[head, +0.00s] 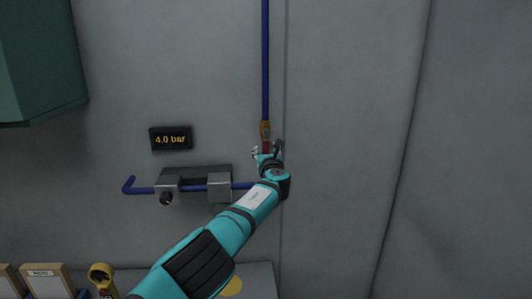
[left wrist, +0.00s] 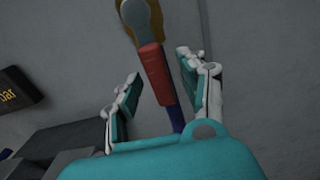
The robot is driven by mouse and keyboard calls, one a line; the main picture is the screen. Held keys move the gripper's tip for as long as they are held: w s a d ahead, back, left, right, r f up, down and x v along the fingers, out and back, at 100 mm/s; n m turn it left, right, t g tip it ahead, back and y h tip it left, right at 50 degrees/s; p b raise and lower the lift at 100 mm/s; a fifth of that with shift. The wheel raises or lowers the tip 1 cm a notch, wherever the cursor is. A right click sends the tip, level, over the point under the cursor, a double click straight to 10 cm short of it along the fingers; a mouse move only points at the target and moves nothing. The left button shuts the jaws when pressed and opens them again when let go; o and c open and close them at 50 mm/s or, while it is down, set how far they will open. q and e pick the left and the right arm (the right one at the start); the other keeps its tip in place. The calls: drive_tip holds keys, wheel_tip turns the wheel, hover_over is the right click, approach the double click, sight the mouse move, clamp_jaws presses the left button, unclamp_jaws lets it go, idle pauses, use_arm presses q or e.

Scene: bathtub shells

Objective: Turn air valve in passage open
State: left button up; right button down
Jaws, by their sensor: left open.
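The air valve has a brass body (head: 265,129) on a vertical blue pipe (head: 265,60) against the grey wall. Its red lever (head: 266,147) points down in line with the pipe, partly hidden by my gripper. In the left wrist view the brass body (left wrist: 140,16) is at the top and the red lever (left wrist: 156,74) hangs below it, with blue pipe behind. My left gripper (head: 268,152) is at the lever. The left wrist view shows the gripper (left wrist: 160,88) open, with one finger on each side of the lever. I cannot tell whether either finger touches it. My right gripper is not in view.
A display (head: 171,138) reading "4.0 bar" is on the wall to the left. Below it a grey bracket (head: 219,187) holds a horizontal blue bar (head: 140,190). A dark teal box (head: 40,60) hangs upper left. Framed items (head: 45,280) stand lower left. The wall to the right is bare.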

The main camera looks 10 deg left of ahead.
sight(266, 129)
use_arm(q)
drive_tip(key=shift+w+r, duration=0.1)
drive_tip(key=shift+r, duration=0.45)
wheel_tip(266, 129, up, 9)
drive_tip(key=shift+f, duration=0.1)
drive_tip(key=shift+f, duration=0.1)
